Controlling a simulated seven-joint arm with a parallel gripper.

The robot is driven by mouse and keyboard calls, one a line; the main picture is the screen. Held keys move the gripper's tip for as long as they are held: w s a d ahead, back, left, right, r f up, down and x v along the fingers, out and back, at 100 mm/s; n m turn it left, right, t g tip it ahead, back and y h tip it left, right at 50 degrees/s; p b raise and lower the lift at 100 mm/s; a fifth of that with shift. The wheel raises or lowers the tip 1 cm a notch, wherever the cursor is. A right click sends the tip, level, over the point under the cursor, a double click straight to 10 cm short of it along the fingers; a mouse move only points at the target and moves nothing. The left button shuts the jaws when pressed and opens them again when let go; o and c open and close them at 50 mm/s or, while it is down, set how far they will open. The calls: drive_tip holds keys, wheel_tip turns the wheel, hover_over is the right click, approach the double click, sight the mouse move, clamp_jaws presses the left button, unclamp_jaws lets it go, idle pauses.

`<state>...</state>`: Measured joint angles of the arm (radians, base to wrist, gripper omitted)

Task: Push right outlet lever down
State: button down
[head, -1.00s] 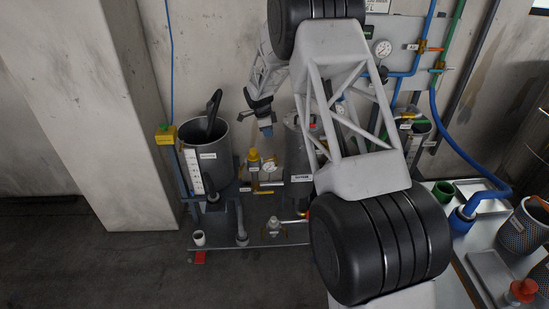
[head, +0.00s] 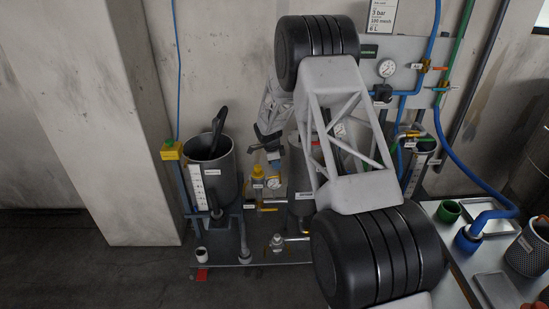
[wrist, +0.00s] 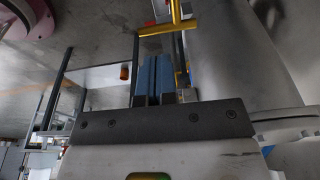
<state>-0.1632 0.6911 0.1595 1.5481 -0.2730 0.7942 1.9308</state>
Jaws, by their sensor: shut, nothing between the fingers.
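My gripper (head: 274,160) is shut with nothing between its blue fingertips. It hangs in front of the wall, above the yellow fitting and small gauge between the left tank and the middle tank. In the wrist view the blue fingers (wrist: 152,78) are side by side, and a yellow bar with a crosspiece (wrist: 170,26) is just beyond them, apart from them as far as I can see. Low yellow handles (head: 270,205) show beside the middle tank (head: 301,180) in the head view. I cannot tell for sure which one is the right outlet lever; my arm hides part of that area.
The left tank (head: 222,180) has a black handle sticking out. A pressure gauge (head: 387,68) and blue hoses are on the wall panel. A bench with a green cup (head: 448,211) and a blue hose fitting (head: 467,240) is at right. The floor at left is clear.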

sight(280, 178)
drive_tip(key=shift+d+f, duration=0.2)
drive_tip(key=shift+f, duration=0.75)
drive_tip(key=shift+d+f, duration=0.15)
drive_tip(key=shift+f, duration=0.85)
drive_tip(key=shift+d+f, duration=0.2)
drive_tip(key=shift+f, duration=0.75)
